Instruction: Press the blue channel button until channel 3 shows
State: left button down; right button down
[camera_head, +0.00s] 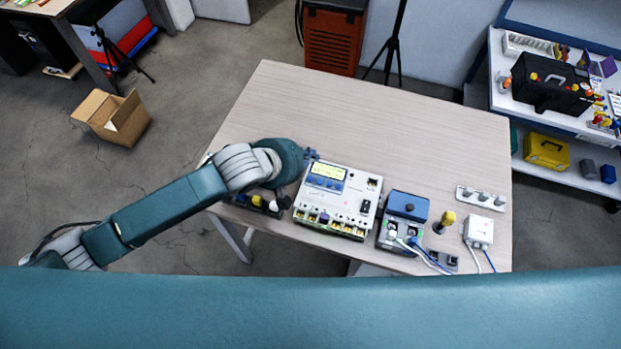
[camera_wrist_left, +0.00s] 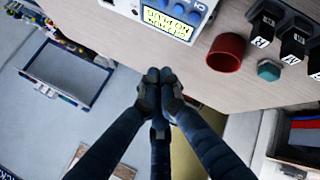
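A white measuring box (camera_head: 337,201) with a blue panel and a lit yellow display (camera_head: 327,170) stands on the table. In the left wrist view the display (camera_wrist_left: 167,22) is tilted and its second line looks like "NO PLUG"; I cannot read a channel 3 there. Round blue buttons (camera_wrist_left: 195,18) sit along the display's edge; I cannot tell which is the channel button. My left gripper (camera_head: 311,155) is beside the box's far left corner. In the left wrist view its fingertips (camera_wrist_left: 160,78) are together and empty, apart from the buttons. My right gripper is out of view.
A blue-topped device (camera_head: 407,206) with cables, a yellow-handled tool (camera_head: 445,221), a white block (camera_head: 479,231) and a strip with knobs (camera_head: 480,198) stand right of the box. A red cup (camera_wrist_left: 226,52) shows in the left wrist view. The table's far part (camera_head: 380,110) is clear.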

aim_at(310, 181)
pick_arm(q)
notch_tip(310, 181, down, 7)
jog(key=b, duration=0.6)
jog(key=shift+f+b, duration=0.15)
jog(key=shift+b, duration=0.2)
jog(key=shift+f, duration=0.35)
dwell(0.5)
jog(key=shift+f, duration=0.4)
jog(key=shift+f, duration=0.4)
dwell(0.5)
jog(key=shift+r, duration=0.1)
jog(key=shift+r+p, duration=0.7)
jog(key=shift+p, duration=0.25)
